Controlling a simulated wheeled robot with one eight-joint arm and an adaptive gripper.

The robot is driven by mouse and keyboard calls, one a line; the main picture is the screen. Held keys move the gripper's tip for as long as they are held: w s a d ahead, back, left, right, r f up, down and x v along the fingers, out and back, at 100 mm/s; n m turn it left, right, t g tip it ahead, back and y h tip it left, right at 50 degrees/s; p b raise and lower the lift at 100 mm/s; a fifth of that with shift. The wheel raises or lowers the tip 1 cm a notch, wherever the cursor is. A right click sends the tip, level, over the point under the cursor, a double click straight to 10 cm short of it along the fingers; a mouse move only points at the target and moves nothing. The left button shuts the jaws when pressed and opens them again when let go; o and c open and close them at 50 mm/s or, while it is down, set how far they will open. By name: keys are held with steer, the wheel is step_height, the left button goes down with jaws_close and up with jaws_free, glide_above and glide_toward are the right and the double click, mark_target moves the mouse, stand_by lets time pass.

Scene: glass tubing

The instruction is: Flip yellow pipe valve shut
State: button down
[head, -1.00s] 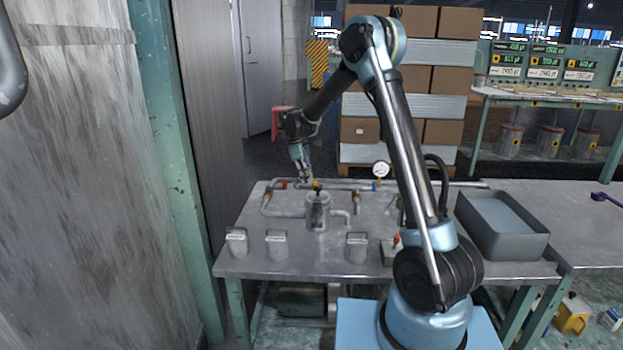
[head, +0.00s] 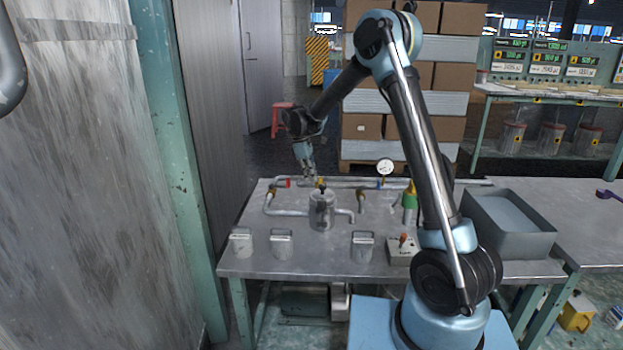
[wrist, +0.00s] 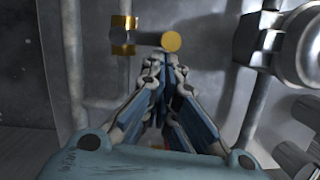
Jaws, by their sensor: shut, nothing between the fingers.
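The yellow valve (head: 321,184) sits on the pipework at the back of the table, beside a red-marked fitting. In the wrist view a round yellow end (wrist: 172,41) lies just beyond my fingertips, joined by a dark stem to a yellow band (wrist: 124,36) on a pipe. My gripper (head: 310,178) points down from above, just left of the yellow valve in the head view. Its fingers (wrist: 165,65) are shut and empty. I cannot tell whether they touch the valve.
A metal jar (head: 321,211) stands in front of the valve. A pressure gauge (head: 385,167) and a green bottle (head: 410,203) stand to the right. A grey tray (head: 508,240) sits at the table's right. Several small canisters line the front.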

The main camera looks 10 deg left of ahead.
steer(key=a+r, duration=0.6)
steer(key=r, duration=0.3)
steer(key=shift+w+a+r, duration=0.15)
steer(key=shift+w+r, duration=0.15)
steer(key=shift+w, duration=0.05)
steer(key=s+d+r+m, duration=0.2)
steer(key=s+d+r, duration=0.1)
steer(key=d, duration=0.5)
steer(key=s+d+r+m+y, duration=0.1)
steer(key=s+d+r+m, duration=0.15)
steer(key=d, duration=0.55)
steer(key=s+d+r+m, duration=0.2)
steer(key=s+d+r, duration=0.1)
steer(key=d, duration=0.5)
steer(key=s+d+f+m+y, duration=0.1)
steer(key=s+d+m, duration=0.3)
steer(key=s+d, duration=0.85)
steer(key=s+d+f+m+t, duration=0.1)
steer(key=s+d+f+m, duration=0.2)
steer(key=s+f, duration=0.4)
steer(key=s+d+f+m+t, duration=0.1)
steer(key=s+d+f+m, duration=0.3)
steer(key=s, duration=0.6)
step_height(320, 180, down, 3)
steer(key=shift+s+d+f+y, duration=0.2)
steer(key=shift+s+d+y, duration=0.2)
steer(key=shift+d, duration=0.75)
